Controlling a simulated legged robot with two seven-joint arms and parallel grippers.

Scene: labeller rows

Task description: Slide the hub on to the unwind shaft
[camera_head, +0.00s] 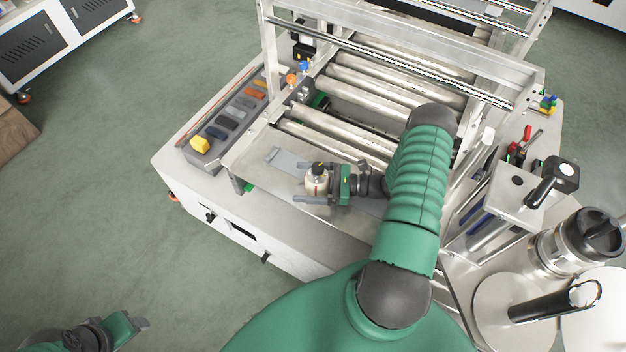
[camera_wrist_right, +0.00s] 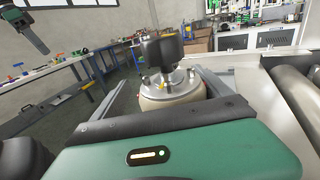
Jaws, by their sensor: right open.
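A small cream, rounded piece with a metal top and a black knob (camera_head: 317,184) stands upright on the machine's front plate; it also shows in the right wrist view (camera_wrist_right: 172,88). I cannot tell whether it is the hub. My right gripper (camera_head: 304,183) is open, with one finger on each side of this piece. A black shaft with a bright metal end (camera_head: 555,302) lies over a pale disc at the lower right of the head view and looks like the unwind shaft. My left gripper (camera_head: 135,324) is at the lower left, away from the machine, its jaw state unclear.
Steel rollers (camera_head: 380,85) and a frame stand behind my right gripper. A grey tray (camera_head: 205,158) with coloured blocks lies to its left. A steel flask (camera_head: 565,245) and a black-handled block (camera_head: 525,195) stand at the right.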

